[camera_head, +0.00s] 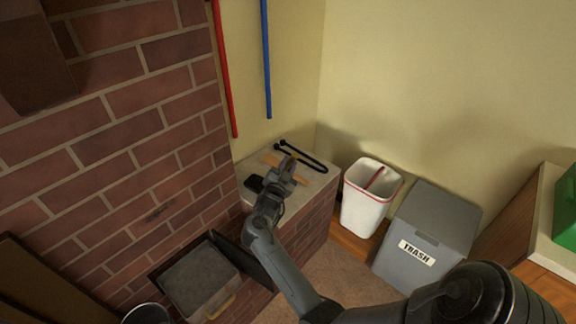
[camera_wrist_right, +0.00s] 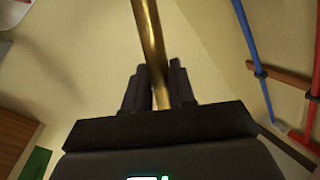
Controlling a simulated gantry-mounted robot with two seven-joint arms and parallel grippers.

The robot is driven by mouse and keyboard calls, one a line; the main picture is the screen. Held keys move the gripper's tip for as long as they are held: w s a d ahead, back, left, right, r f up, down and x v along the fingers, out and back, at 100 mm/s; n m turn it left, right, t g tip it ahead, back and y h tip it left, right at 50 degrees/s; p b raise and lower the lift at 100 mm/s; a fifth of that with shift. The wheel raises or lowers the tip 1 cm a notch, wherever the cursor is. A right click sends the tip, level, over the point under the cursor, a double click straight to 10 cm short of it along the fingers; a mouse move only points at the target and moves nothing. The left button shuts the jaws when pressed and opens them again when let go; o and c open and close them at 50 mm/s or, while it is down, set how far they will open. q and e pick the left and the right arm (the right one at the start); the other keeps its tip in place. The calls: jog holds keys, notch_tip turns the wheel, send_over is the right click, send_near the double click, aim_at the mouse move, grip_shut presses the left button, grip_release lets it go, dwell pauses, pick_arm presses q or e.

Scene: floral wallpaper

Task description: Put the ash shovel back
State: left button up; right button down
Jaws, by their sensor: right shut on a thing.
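My right gripper (camera_head: 290,168) is above the brick ledge (camera_head: 318,182) by the wall. In the right wrist view its two dark fingers (camera_wrist_right: 158,88) are shut on a brass-coloured rod (camera_wrist_right: 147,35). The rod looks like a tool handle; its ends are out of that view, and I cannot tell for sure that it is the ash shovel. An orange-brown bar (camera_head: 272,160) shows behind the gripper. A black hooked tool (camera_head: 312,159) shows at the back of the ledge. A small black piece (camera_head: 253,184) is left of the gripper. My left gripper is not in view.
A white bin (camera_head: 362,211) and a grey trash box (camera_head: 425,230) stand to the right. A grey ash drawer (camera_head: 200,278) is at lower left, beside the brick wall (camera_head: 110,150).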

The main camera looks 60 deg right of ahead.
jog(key=shift+f+b, duration=0.4)
jog(key=shift+f, duration=0.1)
jog(key=shift+c, duration=1.3)
grip_release()
